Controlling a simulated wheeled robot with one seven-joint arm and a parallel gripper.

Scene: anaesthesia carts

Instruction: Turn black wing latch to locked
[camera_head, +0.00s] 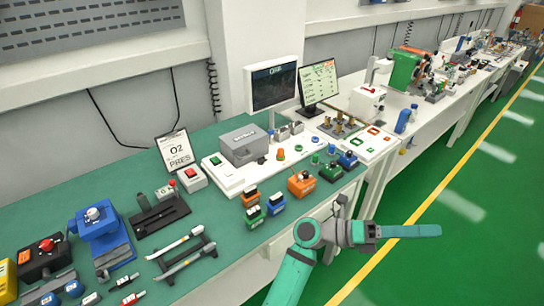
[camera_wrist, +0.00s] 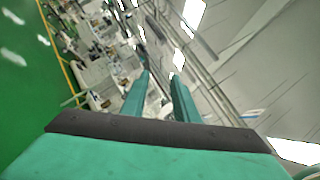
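I cannot make out a black wing latch for certain. A small dark piece (camera_head: 261,160) lies on the white board (camera_head: 232,184) near a grey box (camera_head: 243,144); its shape is too small to tell. My gripper (camera_head: 436,231) is held out to the right over the green floor, beyond the bench edge and well away from the board. In the wrist view, my gripper (camera_wrist: 162,76) shows two teal fingers apart with nothing between them, so it is open and empty.
The green-topped bench (camera_head: 110,180) holds several coloured units, a blue fixture (camera_head: 100,236) and a black rack (camera_head: 187,259). Two monitors (camera_head: 274,86) stand behind the board. A white bench (camera_head: 455,102) continues at the right. The floor (camera_head: 470,200) beside it is clear.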

